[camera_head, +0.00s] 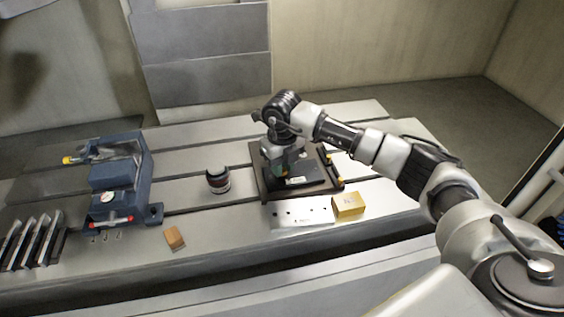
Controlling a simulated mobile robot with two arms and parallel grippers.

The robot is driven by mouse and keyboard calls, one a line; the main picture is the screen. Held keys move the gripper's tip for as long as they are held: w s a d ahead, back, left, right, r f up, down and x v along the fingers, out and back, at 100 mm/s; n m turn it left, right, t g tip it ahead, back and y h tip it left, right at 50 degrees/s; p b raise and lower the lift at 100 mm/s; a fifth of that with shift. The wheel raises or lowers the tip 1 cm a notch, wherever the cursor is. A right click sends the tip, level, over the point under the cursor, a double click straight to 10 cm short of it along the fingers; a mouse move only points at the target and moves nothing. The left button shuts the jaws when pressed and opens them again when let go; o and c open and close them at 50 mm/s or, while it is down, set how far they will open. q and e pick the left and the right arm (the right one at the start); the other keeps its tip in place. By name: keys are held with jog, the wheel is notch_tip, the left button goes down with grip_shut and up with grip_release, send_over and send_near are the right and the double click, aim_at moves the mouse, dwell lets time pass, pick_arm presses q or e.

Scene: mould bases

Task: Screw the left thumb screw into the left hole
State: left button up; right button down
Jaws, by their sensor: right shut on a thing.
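The mould base (312,186) is a dark, low plate on the slotted metal table, right of the middle. My right gripper (279,174) points down over its left part, low and close to its top. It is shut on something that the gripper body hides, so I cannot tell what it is. The left thumb screw and the left hole cannot be made out; the wrist and gripper cover that area. My left gripper is not in view.
A blue vise (118,179) stands at left beside several dark upright plates (33,240). The table (235,238) is clear between block and plate.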

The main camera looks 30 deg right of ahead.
jog(key=m, duration=0.4)
jog(key=shift+s+f+p, duration=0.2)
jog(key=shift+f+p, duration=0.1)
jog(key=shift+p, duration=0.05)
jog(key=shift+r+m+p, duration=0.1)
jog(key=shift+m+p, duration=0.35)
jog(key=shift+m, duration=1.55)
jog(key=c, duration=0.9)
grip_release()
jog(key=shift+w, duration=0.1)
jog(key=shift+o, duration=0.2)
